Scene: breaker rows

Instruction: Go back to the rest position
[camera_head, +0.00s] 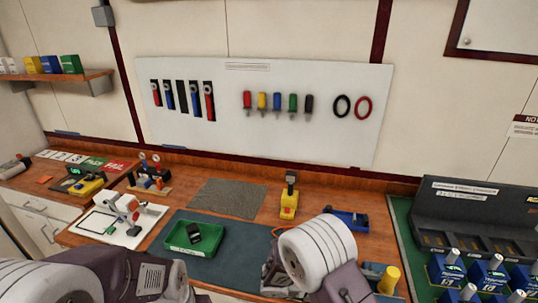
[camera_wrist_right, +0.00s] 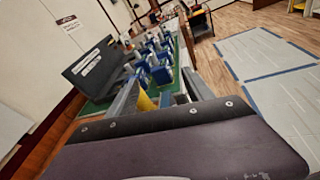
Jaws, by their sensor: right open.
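My right gripper (camera_wrist_right: 160,84) shows in the right wrist view with its two grey fingers apart and nothing held between them. A yellow post (camera_wrist_right: 145,103) shows beyond the fingers, and I cannot tell how far off it is. In the head view my right arm's white and purple links fill the lower middle, over the bench's front edge, and hide its fingers. The yellow post (camera_head: 388,281) stands just right of that arm. My left arm's white and purple links are at the lower left. Its fingers are not seen.
A green tray (camera_head: 213,244) with a dark item sits on the dark mat. A yellow device (camera_head: 289,203) stands behind it. At the right, several blue breakers stand before a black rack (camera_head: 470,205). A white board (camera_head: 265,130) hangs on the wall. Open floor (camera_wrist_right: 270,60) lies right in the wrist view.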

